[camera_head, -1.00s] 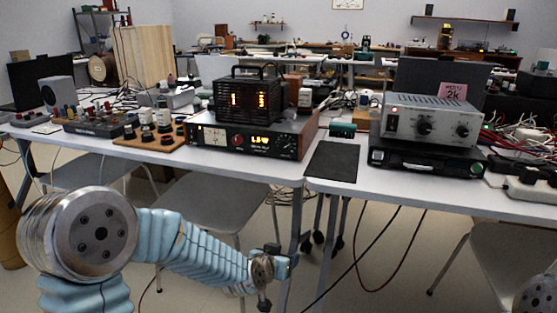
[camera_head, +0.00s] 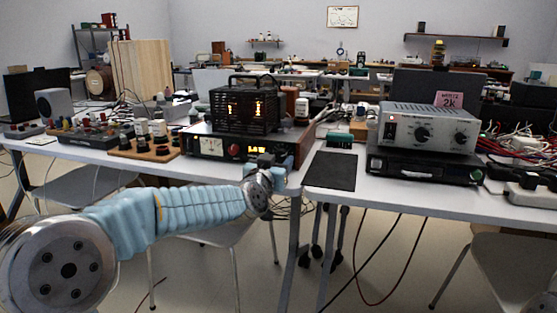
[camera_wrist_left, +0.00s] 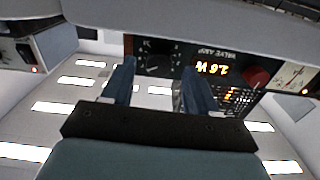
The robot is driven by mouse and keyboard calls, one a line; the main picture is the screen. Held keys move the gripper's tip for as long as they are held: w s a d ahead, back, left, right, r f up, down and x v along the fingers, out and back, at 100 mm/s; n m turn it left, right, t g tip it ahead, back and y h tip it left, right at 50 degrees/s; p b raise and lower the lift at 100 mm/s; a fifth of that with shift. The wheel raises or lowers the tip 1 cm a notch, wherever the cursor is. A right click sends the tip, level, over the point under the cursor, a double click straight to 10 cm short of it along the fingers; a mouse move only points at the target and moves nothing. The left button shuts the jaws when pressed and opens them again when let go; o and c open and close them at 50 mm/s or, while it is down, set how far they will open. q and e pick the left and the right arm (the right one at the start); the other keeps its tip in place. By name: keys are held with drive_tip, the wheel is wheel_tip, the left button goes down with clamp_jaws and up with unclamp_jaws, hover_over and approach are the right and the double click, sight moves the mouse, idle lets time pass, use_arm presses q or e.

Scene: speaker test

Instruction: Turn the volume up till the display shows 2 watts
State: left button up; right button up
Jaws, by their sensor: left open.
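The valve amplifier (camera_head: 207,146) stands on the white table, with an amber display (camera_head: 257,150) and a red knob (camera_head: 234,151) on its front. In the left wrist view the amplifier appears upside down, with its lit display (camera_wrist_left: 212,69), red knob (camera_wrist_left: 256,77) and a dark round knob (camera_wrist_left: 157,62). I cannot read the display's digits surely. My left gripper (camera_head: 272,166) is in front of the amplifier's right end and hides the dark knob in the head view. In the wrist view my left gripper (camera_wrist_left: 158,72) is open, the dark knob showing between its fingers; contact cannot be told. My right gripper is out of view.
A board with knobs (camera_head: 148,146) is at left. The table's front edge is close below.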

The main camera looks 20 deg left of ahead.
sight(281, 155)
use_arm(q)
drive_tip(key=shift+w+d, duration=0.1)
drive_tip(key=shift+w, duration=0.95)
drive_tip(key=shift+c, duration=0.3)
drive_tip(key=c, duration=0.9)
drive_tip(key=shift+r+m+p, duration=0.2)
drive_tip(key=shift+m+p, duration=0.2)
drive_tip(key=shift+p, duration=0.1)
drive_tip(key=shift+c, duration=0.5)
drive_tip(key=shift+f+m, duration=0.1)
drive_tip(key=shift+m, duration=0.2)
drive_tip(key=shift+f, duration=0.1)
drive_tip(key=o, duration=1.1)
drive_tip(key=shift+c, duration=0.2)
